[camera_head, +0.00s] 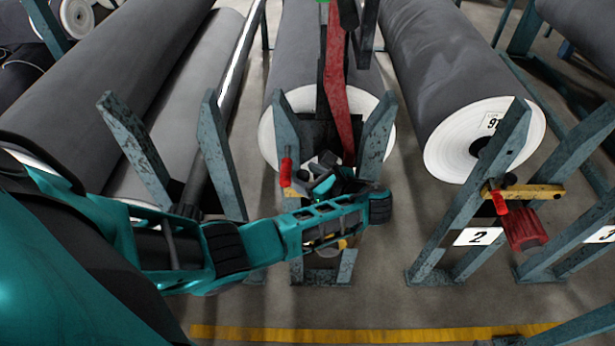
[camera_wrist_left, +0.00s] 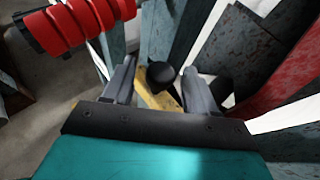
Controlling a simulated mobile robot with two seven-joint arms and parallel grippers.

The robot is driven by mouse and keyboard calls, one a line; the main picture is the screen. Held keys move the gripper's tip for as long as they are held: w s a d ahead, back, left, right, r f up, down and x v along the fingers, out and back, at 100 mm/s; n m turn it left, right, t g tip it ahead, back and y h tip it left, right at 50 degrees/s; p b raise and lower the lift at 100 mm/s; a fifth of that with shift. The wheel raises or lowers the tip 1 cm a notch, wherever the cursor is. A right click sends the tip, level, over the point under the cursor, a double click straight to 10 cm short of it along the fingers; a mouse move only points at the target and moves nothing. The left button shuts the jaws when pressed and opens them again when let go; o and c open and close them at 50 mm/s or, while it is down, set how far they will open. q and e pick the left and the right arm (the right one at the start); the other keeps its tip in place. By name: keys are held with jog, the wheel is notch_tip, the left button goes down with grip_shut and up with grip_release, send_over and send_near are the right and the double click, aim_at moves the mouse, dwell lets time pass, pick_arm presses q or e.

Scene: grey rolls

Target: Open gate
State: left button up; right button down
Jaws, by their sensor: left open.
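The gate appears to be the middle grey-blue rack stand, with its worn post (camera_head: 377,135) and a tall red bar (camera_head: 336,90) rising behind it. A red handle (camera_head: 286,170) sits at the stand's left side; a ribbed red grip (camera_wrist_left: 75,22) shows at the top left in the wrist view. A round black knob (camera_wrist_left: 161,74) on a yellow bar (camera_wrist_left: 152,98) lies between the fingers of my left gripper (camera_wrist_left: 160,78). The gripper is open around the knob; contact cannot be told. In the head view my left gripper (camera_head: 322,172) is at the stand, partly hidden by my arm.
Large grey rolls (camera_head: 445,70) lie on racks left, centre and right. A stand with sign 2 (camera_head: 478,237) carries a yellow bar (camera_head: 530,191) and red grip (camera_head: 525,230) at right. A yellow floor line (camera_head: 400,334) crosses the front; floor before it is clear.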

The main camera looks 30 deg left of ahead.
pick_arm(q)
grip_shut()
dwell(0.6)
